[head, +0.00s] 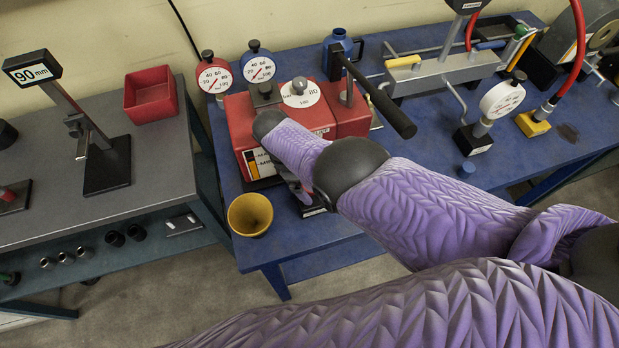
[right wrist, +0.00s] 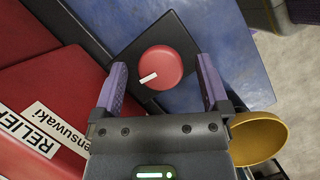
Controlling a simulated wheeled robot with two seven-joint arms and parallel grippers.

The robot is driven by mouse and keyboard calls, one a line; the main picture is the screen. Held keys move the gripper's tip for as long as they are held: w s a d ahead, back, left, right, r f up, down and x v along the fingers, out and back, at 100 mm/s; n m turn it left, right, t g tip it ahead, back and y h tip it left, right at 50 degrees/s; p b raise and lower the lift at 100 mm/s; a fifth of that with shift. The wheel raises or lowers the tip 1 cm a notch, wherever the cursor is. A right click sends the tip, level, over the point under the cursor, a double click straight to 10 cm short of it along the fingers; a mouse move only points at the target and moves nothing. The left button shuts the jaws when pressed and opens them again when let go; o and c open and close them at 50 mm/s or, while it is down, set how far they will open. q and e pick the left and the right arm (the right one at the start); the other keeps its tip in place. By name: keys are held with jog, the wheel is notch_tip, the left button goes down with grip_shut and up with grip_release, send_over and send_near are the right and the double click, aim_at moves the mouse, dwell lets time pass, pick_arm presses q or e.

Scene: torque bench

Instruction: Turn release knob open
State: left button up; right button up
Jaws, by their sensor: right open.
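The round red knob (right wrist: 160,67) with a white bar mark sits on a black square base (right wrist: 130,50) in the right wrist view. The bar runs slantwise at the knob's lower left. My right gripper (right wrist: 161,63) is open, its two purple fingers on either side of the knob's near part; I cannot tell whether they touch it. In the head view my right forearm and hand hide the knob, and only an edge of the base (head: 313,212) shows. My left gripper is not in view.
A red housing (head: 240,118) with a relief label (right wrist: 40,128) stands beside the knob. A yellow cup (head: 250,214) stands at the blue bench's front edge, close to the right gripper. A black lever (head: 385,108), dial gauges (head: 214,76) and a blue jug (head: 342,50) are behind.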

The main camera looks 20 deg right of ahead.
jog(key=p+v, duration=0.3)
jog(key=v, duration=0.7)
jog(key=shift+p, duration=0.3)
jog(key=shift+f, duration=0.1)
